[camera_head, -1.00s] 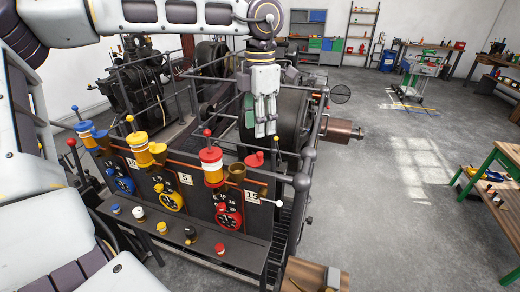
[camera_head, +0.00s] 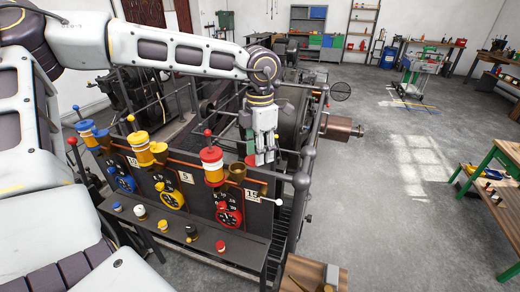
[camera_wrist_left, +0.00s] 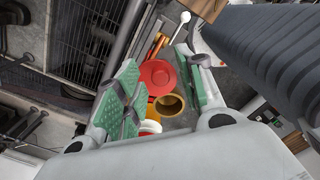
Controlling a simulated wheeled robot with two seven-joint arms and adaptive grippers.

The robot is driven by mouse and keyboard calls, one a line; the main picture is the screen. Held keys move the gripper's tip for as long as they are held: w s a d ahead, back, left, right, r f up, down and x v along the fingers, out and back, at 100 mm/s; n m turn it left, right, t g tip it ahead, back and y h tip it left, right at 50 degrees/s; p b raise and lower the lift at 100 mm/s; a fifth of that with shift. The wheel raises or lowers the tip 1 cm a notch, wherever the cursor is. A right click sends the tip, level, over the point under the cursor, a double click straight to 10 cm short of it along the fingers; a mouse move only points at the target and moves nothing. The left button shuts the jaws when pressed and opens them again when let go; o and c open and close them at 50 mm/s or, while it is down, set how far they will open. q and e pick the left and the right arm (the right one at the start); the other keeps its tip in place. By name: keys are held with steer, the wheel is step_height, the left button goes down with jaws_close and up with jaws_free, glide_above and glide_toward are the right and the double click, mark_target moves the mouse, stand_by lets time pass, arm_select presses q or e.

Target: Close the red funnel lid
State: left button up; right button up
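The red funnel lid (camera_wrist_left: 157,76) stands open beside the brass funnel (camera_wrist_left: 170,104), whose mouth is uncovered. In the head view the lid (camera_head: 251,160) is mostly hidden behind my left gripper (camera_head: 261,160), and the funnel (camera_head: 236,171) is just left of it. In the left wrist view the green-padded fingers of my left gripper (camera_wrist_left: 158,92) are spread apart, with the lid and funnel seen between them. The gripper is empty; whether a finger touches the lid cannot be told. My right gripper is not in view.
A red and white canister (camera_head: 212,165) stands left of the funnel. A white-knobbed lever (camera_head: 279,201) sticks out at the right. Yellow (camera_head: 140,150) and blue (camera_head: 88,133) canisters stand further left. A grey railing (camera_head: 302,185) rises close on the right.

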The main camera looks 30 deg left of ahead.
arm_select(q)
jaws_close()
